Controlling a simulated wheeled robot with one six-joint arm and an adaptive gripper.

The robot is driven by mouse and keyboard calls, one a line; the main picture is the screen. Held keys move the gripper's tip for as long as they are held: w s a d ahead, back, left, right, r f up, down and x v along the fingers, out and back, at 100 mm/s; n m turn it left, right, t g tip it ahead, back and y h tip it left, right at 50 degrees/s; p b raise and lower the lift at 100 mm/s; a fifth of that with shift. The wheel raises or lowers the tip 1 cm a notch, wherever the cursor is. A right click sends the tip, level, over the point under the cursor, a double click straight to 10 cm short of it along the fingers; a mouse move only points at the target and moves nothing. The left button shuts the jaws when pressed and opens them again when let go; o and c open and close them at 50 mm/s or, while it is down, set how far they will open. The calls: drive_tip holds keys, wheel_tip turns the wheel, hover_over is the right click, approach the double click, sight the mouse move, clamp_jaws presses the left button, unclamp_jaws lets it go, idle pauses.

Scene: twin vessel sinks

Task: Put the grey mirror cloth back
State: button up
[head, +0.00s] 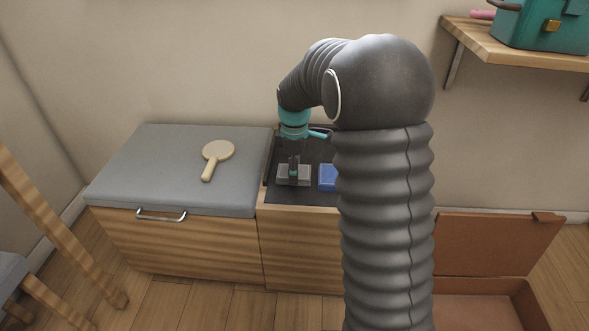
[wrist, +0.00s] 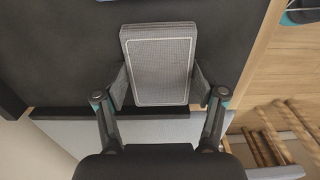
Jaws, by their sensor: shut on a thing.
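The grey mirror cloth (head: 294,176) is a flat folded rectangle with a pale stitched border. It is in or just over the dark open compartment (head: 318,150), near its left side. In the wrist view the cloth (wrist: 160,50) lies between the two fingers, which press on its left and right edges. My gripper (head: 293,166) points down and is shut on the cloth; it also shows in the wrist view (wrist: 160,86). I cannot tell whether the cloth touches the compartment floor. A blue folded item (head: 327,177) lies right of the cloth, partly hidden by my arm.
A grey cushioned bench top (head: 140,165) with a hand mirror (head: 216,154) is to the left. An open brown box (head: 490,295) stands on the floor at right. A wall shelf (head: 520,48) holds a teal bag (head: 545,25). My arm hides the compartment's right part.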

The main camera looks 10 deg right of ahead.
drive_tip(key=shift+f, duration=0.15)
drive_tip(key=o, duration=1)
wheel_tip(320, 180, up, 12)
drive_tip(key=p, duration=0.2)
drive_tip(key=s+r+m+t, duration=0.1)
drive_tip(key=s+r+m, duration=0.2)
drive_tip(key=s, duration=0.4)
drive_tip(key=s+r+m+t, duration=0.2)
drive_tip(key=s+r+m, duration=0.15)
drive_tip(key=s, duration=0.35)
drive_tip(key=s+f+m+t, duration=0.1)
drive_tip(key=s+m, duration=0.1)
drive_tip(key=s, duration=0.3)
drive_tip(key=s+f+m, duration=0.1)
drive_tip(key=s+m, duration=0.2)
drive_tip(key=s, duration=0.3)
drive_tip(key=s+f+m+t, duration=0.1)
drive_tip(key=s+m, duration=0.2)
drive_tip(key=s, duration=0.2)
drive_tip(key=shift+s+f+t, duration=0.15)
drive_tip(key=shift+s+t, duration=0.1)
drive_tip(key=shift+t, duration=0.05)
